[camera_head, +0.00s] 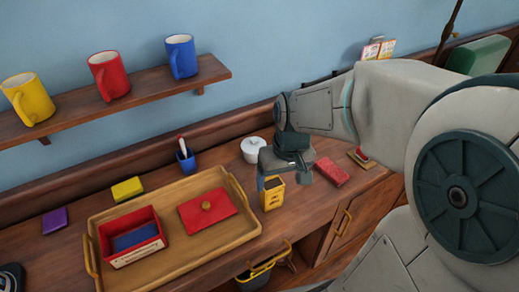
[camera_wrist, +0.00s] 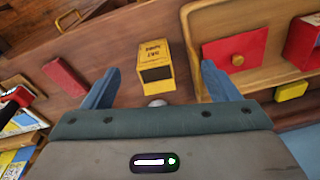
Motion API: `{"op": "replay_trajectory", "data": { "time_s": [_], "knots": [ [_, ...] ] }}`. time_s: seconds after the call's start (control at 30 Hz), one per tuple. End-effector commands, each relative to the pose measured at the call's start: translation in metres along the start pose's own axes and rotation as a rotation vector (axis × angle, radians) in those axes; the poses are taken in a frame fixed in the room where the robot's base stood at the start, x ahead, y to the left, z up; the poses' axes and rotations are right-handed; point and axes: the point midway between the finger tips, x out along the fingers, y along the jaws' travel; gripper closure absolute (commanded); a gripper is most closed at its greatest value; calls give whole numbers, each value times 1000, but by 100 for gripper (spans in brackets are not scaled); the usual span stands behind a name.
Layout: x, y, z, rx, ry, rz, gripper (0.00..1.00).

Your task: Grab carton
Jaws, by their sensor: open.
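The yellow carton (camera_head: 272,196) with dark lettering stands on the wooden counter, just right of the tray. My gripper (camera_head: 284,178) is above it, fingers pointing down, and hides part of its top. In the wrist view the carton (camera_wrist: 154,52) appears ahead of my open fingers (camera_wrist: 160,84), roughly centred between them, with a dark face towards me. Nothing is held between the fingers. I cannot tell the exact gap between fingertips and carton.
A wooden tray (camera_head: 239,237) with a red box (camera_head: 132,240) and a red lid (camera_head: 207,211) is left of the carton. A white pot (camera_head: 254,151) stands behind, and a red block (camera_head: 331,172) lies to the right. Mugs line the wall shelf (camera_head: 146,88).

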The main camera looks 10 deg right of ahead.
Motion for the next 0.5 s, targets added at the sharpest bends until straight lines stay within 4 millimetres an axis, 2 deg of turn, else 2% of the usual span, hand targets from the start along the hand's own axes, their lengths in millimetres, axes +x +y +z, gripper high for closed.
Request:
{"op": "replay_trajectory", "data": {
  "time_s": [0.03, 0.2, 0.33, 0.5],
  "knots": [
    [-12, -1, -13, -23, -27, 0, 18],
    [-8, 3, -43, -83, -80, 15, 18],
    [-4, 8, -56, -111, -105, 32, 18],
    [5, 12, -62, -125, -119, 42, 18]
  ]
}}
